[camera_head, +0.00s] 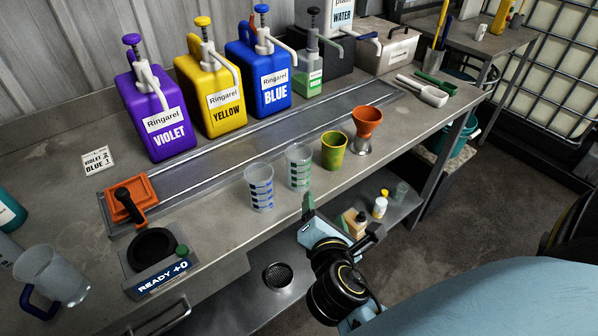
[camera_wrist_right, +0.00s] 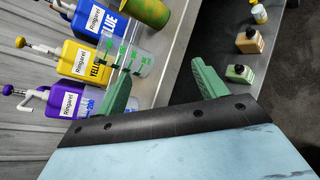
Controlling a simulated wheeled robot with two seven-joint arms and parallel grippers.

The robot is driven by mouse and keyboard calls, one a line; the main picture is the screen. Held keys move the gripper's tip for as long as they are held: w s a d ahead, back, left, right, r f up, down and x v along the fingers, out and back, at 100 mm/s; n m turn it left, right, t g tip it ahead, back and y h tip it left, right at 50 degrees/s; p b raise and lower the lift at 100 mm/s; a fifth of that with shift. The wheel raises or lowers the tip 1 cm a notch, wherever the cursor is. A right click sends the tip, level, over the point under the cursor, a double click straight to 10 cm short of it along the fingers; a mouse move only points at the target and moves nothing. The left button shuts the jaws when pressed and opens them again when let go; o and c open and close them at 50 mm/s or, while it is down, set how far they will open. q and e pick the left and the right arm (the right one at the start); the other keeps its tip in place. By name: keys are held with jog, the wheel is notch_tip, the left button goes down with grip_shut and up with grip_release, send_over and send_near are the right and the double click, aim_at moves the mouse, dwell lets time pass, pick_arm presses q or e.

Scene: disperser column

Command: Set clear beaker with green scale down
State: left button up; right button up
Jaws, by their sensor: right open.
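The clear beaker with the green scale (camera_head: 299,166) stands upright on the grey bench top, near its front edge. It also shows in the right wrist view (camera_wrist_right: 130,57), beyond the fingertips. A similar clear beaker with a blue scale (camera_head: 259,188) stands just left of it. My right gripper (camera_head: 307,207) is open and empty at the bench's front edge, in front of the green-scale beaker and apart from it. In the wrist view its two green fingers (camera_wrist_right: 162,80) are wide apart with nothing between them. My left gripper is out of view.
A yellow-green cup (camera_head: 333,152) and an orange funnel on a metal cup (camera_head: 366,125) stand to the right. Violet (camera_head: 152,110), yellow (camera_head: 210,90) and blue (camera_head: 259,75) pump jugs stand behind a metal rail. A scale (camera_head: 155,255) sits front left.

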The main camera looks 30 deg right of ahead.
jog(key=w+a+r+n+t, duration=0.3)
jog(key=r+n+t, duration=0.15)
jog(key=n, duration=0.45)
send_near(297, 148)
jog(key=w, duration=0.2)
jog(key=w+d, duration=0.1)
jog(key=shift+w+r+n+g+p, duration=0.25)
jog(key=shift+w+r+n+p, duration=0.05)
jog(key=shift+r+n+p, duration=0.1)
jog(key=shift+d+x, duration=0.15)
jog(key=shift+x, duration=1.3)
jog(key=shift+d+x, duration=0.15)
jog(key=shift+x, duration=1.25)
jog(key=shift+s+f, duration=0.15)
jog(key=c, duration=1.1)
